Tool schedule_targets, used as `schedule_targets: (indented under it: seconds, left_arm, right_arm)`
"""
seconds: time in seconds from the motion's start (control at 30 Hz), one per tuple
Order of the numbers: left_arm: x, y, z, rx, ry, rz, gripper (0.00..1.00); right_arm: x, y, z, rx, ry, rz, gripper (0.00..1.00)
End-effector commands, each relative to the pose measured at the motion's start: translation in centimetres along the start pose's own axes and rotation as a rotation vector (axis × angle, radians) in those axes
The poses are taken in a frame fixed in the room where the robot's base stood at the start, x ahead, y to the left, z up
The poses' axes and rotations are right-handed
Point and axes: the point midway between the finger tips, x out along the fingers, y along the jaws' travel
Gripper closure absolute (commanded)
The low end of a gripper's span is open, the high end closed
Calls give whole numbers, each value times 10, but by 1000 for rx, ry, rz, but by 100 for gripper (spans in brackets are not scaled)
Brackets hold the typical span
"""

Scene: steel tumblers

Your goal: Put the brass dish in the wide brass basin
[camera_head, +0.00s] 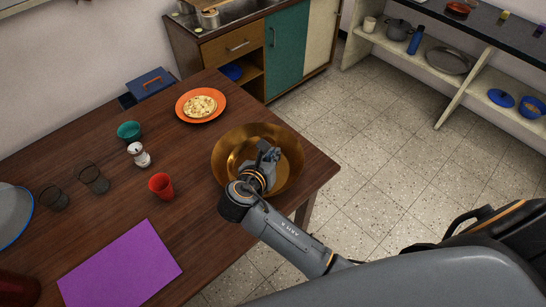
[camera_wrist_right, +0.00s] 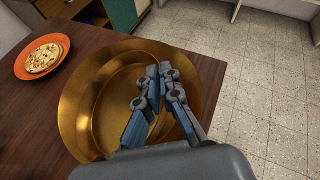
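The wide brass basin (camera_head: 226,146) stands at the table's right end. It also shows in the right wrist view (camera_wrist_right: 76,100). My right gripper (camera_head: 267,154) is over the inside of the basin, hiding part of its floor. In the right wrist view its two fingers (camera_wrist_right: 159,76) slant together, with their tips close to each other. I cannot tell whether anything thin is between them. A round brass surface shows inside the basin behind the fingers; I cannot tell whether it is the brass dish or the basin's own floor. No separate brass dish is clear elsewhere. My left gripper is out of view.
An orange plate (camera_head: 182,110) with flat food is behind the basin. A red cup (camera_head: 161,186), a white shaker (camera_head: 139,155), a teal bowl (camera_head: 129,131) and two dark glasses stand left of it. A purple mat (camera_head: 120,266) lies at the front. The table's right edge is close to the basin.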

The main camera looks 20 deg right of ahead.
Motion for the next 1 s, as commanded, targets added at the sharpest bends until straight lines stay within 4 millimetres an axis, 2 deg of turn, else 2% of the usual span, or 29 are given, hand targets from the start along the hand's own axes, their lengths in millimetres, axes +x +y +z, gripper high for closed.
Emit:
schedule_targets:
  seconds: [0.1,0.3,0.47,0.7,1.0]
  left_arm:
    - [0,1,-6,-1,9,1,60]
    - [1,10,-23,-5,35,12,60]
    - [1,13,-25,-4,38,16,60]
    - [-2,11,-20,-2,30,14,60]
    - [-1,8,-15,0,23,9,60]
  right_arm:
    - [29,7,-11,-4,0,-3,100]
    - [58,16,-23,0,-1,0,100]
    - [70,19,-28,-1,0,-1,100]
    - [82,25,-54,-1,1,2,100]
    - [83,25,-56,0,0,2,100]
